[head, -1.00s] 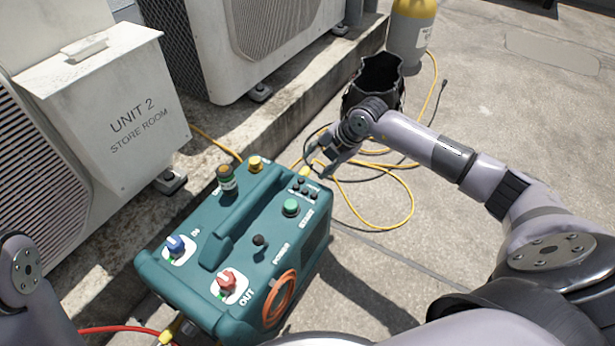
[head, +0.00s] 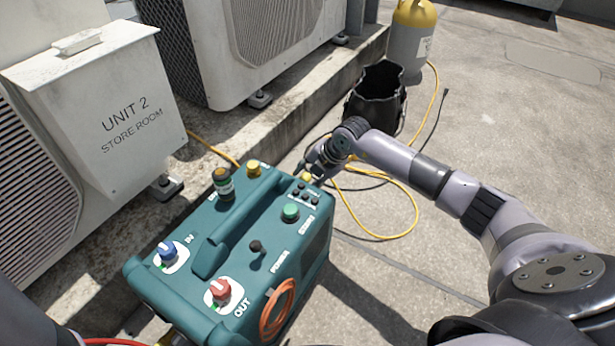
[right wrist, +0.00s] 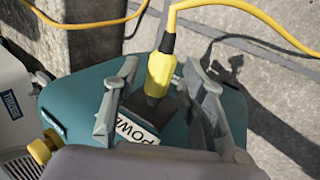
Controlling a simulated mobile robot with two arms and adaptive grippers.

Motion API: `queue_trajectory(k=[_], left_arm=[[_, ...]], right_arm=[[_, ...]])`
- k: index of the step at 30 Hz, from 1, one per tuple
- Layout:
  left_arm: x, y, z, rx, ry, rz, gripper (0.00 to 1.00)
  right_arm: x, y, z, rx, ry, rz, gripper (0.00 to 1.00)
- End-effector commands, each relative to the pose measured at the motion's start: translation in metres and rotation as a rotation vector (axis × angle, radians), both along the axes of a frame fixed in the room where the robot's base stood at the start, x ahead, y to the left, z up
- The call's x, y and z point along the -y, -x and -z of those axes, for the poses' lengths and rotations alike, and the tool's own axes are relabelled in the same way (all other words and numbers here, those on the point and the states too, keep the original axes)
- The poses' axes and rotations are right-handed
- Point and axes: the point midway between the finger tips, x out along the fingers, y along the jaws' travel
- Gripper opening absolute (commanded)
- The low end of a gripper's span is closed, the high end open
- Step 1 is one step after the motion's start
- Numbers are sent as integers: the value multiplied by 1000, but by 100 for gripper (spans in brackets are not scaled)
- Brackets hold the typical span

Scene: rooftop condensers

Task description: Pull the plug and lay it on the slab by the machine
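The teal machine (head: 200,215) stands on the concrete, with blue and red knobs and a carry handle on top. Its yellow plug (right wrist: 160,75) sits upright in a dark socket beside a POWER label in the right wrist view, with a yellow cord leading off its top. My right gripper (right wrist: 160,68) is open, one finger on each side of the plug, with visible gaps. In the head view the right gripper (head: 314,166) is at the machine's far end and largely hides the plug. My left gripper is out of view.
The pale concrete slab (head: 465,160) is open to the right, with a looped yellow cord (head: 415,205) on it. A black bucket (head: 376,90) and a yellow-topped cylinder (head: 413,40) stand behind. Condensers on a raised concrete ledge (head: 285,115) bound the left.

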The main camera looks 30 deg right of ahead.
Motion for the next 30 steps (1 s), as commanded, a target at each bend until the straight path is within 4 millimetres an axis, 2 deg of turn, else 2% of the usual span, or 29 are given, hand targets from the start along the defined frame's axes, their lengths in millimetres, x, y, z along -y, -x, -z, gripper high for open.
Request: queue_trajectory(k=[2, 16, 19, 20, 28, 30], left_arm=[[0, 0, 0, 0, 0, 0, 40], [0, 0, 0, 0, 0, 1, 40], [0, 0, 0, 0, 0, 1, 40], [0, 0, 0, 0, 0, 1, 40], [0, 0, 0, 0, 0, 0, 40], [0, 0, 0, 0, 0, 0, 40]], right_arm=[[0, 0, 0, 0, 0, 0, 31], [0, 0, 0, 0, 0, 0, 0], [0, 0, 0, 0, 0, 0, 0], [0, 0, 0, 0, 0, 0, 19], [0, 0, 0, -1, 1, 0, 1], [0, 0, 0, -1, 1, 0, 0]])
